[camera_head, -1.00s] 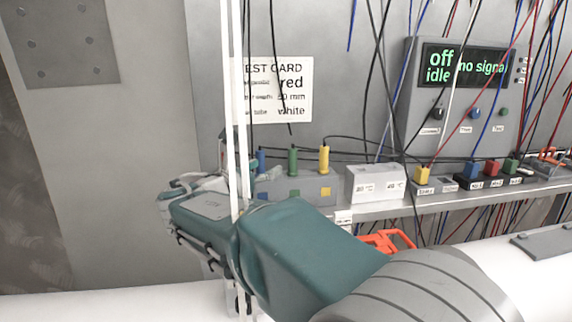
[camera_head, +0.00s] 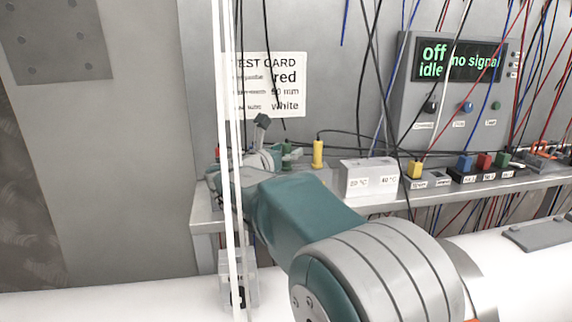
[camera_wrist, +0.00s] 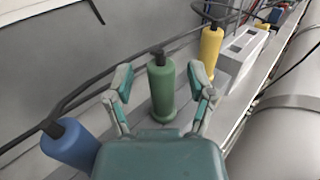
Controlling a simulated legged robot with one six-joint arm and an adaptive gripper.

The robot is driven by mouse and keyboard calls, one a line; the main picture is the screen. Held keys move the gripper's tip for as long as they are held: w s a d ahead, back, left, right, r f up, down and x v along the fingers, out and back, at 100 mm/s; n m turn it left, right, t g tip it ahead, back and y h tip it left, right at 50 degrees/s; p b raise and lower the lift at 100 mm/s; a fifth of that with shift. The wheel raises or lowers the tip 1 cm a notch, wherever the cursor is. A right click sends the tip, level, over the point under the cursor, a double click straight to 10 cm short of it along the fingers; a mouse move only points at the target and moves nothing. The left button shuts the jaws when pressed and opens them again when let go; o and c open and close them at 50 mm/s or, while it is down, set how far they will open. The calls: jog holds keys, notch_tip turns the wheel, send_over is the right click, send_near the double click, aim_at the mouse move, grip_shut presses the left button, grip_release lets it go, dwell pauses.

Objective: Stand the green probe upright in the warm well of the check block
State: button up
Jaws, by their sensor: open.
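The green probe (camera_wrist: 161,88) stands upright in the wrist view, with a dark cable at its top. My gripper (camera_wrist: 160,78) is open, with one finger on each side of the green probe and visible gaps between. In the head view my gripper (camera_head: 262,140) is at the probe rack, and my arm hides most of the rack and the green probe. The check block (camera_head: 368,178) is a light grey box right of the rack, labelled 20 °C on the left and 40 °C on the right. Its two dark top openings show in the wrist view (camera_wrist: 244,44).
The yellow probe (camera_head: 318,153) stands between the green probe and the check block. The blue probe (camera_wrist: 70,145) stands on the other side. Cables hang over the shelf (camera_head: 400,203). White vertical strands (camera_head: 229,200) hang in front of my arm.

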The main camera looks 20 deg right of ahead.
grip_shut()
